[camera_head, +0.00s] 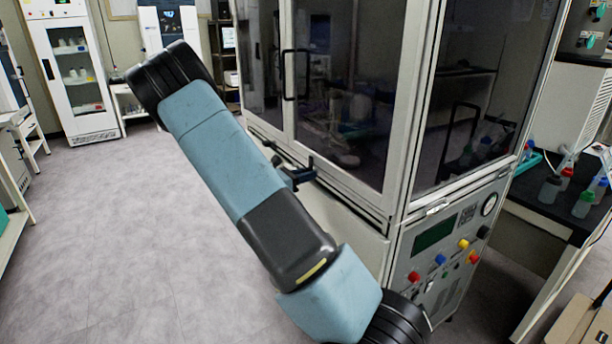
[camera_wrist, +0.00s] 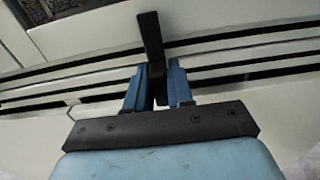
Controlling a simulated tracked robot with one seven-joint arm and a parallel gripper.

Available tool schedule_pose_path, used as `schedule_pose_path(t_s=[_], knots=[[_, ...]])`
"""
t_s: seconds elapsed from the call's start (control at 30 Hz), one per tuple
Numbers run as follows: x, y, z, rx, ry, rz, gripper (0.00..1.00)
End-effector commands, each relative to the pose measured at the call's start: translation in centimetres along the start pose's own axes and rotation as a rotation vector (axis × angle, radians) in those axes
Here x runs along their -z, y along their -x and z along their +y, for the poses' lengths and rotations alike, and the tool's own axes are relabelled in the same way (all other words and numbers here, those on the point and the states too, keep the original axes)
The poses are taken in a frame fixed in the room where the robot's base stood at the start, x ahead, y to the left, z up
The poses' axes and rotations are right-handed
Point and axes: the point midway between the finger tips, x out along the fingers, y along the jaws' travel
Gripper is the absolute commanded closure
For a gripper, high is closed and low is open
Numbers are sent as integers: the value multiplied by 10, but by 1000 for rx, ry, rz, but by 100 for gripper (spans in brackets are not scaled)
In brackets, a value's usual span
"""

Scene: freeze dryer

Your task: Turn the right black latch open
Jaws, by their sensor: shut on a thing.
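The black latch (camera_wrist: 149,38) shows in the wrist view as a dark upright bar against the pale cabinet front. My gripper (camera_wrist: 158,80) is shut on its lower part, with one blue finger on each side. The latch stands nearly upright in that view, leaning slightly. In the head view my gripper (camera_head: 301,174) is at the cabinet front below the glass doors, partly hidden behind my arm.
The freeze dryer cabinet (camera_head: 408,150) has glass doors with a black handle (camera_head: 288,75) above my gripper. A control panel (camera_head: 445,245) with coloured buttons is on its right side. A table with bottles (camera_head: 583,204) stands at the right. The floor (camera_head: 130,230) at left is clear.

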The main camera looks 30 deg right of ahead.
Motion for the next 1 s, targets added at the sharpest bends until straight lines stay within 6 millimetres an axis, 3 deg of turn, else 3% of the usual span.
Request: schedule_pose_path(t_s=[0.47, 1.0], knots=[[0, 0, 1, -2, -64, 0, 100], [0, 1, -1, -3, -508, 1, 100]])
